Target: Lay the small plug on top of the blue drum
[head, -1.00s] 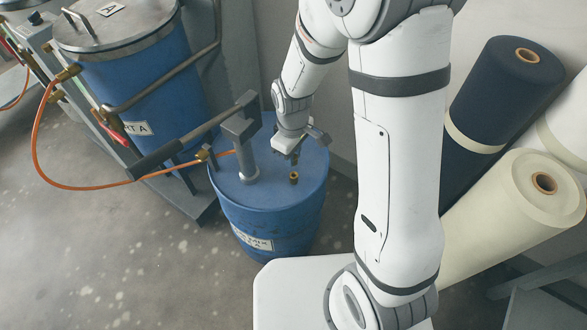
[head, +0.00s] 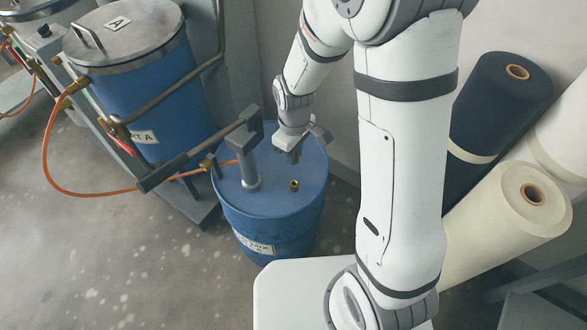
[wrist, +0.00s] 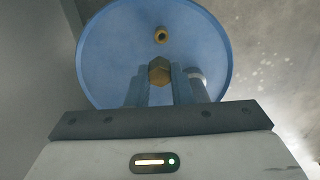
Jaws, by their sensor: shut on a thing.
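The small plug (wrist: 159,72) is a brass hex piece between the fingers of my gripper (wrist: 159,82) in the wrist view. My gripper is shut on it. The blue drum (head: 250,200) stands upright left of my arm in the head view. Its round top (wrist: 115,45) lies beyond the plug in the wrist view. My gripper (head: 295,156) is over the far right part of the drum top. In the head view I cannot make out the plug, nor tell whether it touches the top.
A grey hand pump (head: 245,155) rises from the top's left side. Large rolls (head: 515,200) stand at right. The top's front is bare.

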